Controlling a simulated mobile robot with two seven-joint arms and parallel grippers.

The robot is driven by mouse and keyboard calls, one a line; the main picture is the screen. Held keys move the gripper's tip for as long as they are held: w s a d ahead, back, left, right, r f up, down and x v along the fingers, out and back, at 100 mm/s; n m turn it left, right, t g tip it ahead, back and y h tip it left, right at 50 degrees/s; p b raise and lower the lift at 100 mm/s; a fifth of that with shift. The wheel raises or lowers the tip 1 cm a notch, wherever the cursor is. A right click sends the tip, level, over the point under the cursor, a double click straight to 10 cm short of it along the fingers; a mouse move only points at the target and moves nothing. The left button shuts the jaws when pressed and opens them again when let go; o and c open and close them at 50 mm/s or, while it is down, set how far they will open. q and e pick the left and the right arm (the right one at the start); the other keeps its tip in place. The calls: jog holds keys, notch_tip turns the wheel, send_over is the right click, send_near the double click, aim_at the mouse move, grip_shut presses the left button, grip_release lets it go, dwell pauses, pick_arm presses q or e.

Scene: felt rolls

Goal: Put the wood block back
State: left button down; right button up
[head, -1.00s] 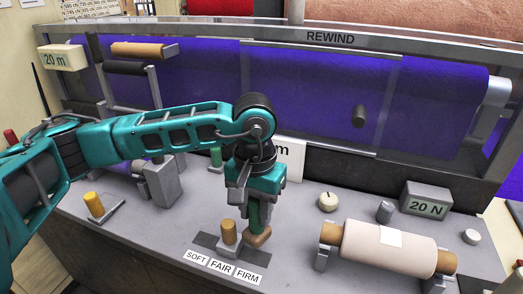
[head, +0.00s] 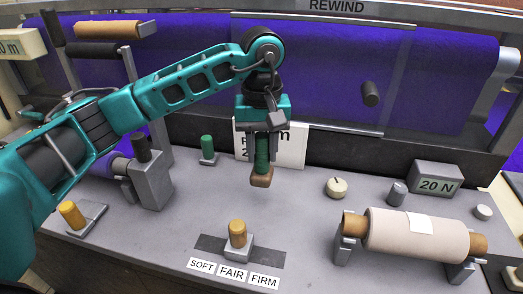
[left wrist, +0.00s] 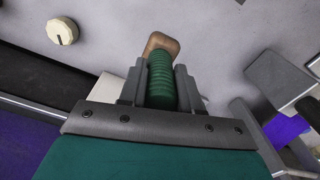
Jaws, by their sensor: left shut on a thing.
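The wood block (head: 262,177) is a small brown block at the lower end of a green ridged grip (head: 262,150). My left gripper (head: 262,138) points down and is shut on this green grip. The block hangs below the fingers, in front of a white sign; whether it touches the bench cannot be told. In the left wrist view the grip (left wrist: 162,78) sits between both fingers, with the wood block (left wrist: 161,43) beyond it. My right gripper is not in view.
A green peg (head: 207,148) and grey post (head: 150,180) stand left. A pale roll (head: 417,234), knob (head: 336,187) and 20 N block (head: 437,178) lie right. Middle bench is clear.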

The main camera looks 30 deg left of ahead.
aim_at(261, 168)
pick_arm(q)
jog(key=shift+w+a+r+n, duration=0.2)
jog(key=shift+w+a+n, duration=0.05)
jog(key=shift+n, duration=0.05)
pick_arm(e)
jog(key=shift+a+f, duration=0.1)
pick_arm(q)
notch_tip(261, 168, down, 2)
jog(key=shift+f+b, duration=0.1)
jog(key=shift+b, duration=0.85)
notch_tip(261, 168, down, 3)
jog(key=shift+r+b, duration=0.15)
jog(key=shift+b, duration=1)
jog(key=shift+f+b, duration=0.4)
jog(key=shift+f, duration=0.15)
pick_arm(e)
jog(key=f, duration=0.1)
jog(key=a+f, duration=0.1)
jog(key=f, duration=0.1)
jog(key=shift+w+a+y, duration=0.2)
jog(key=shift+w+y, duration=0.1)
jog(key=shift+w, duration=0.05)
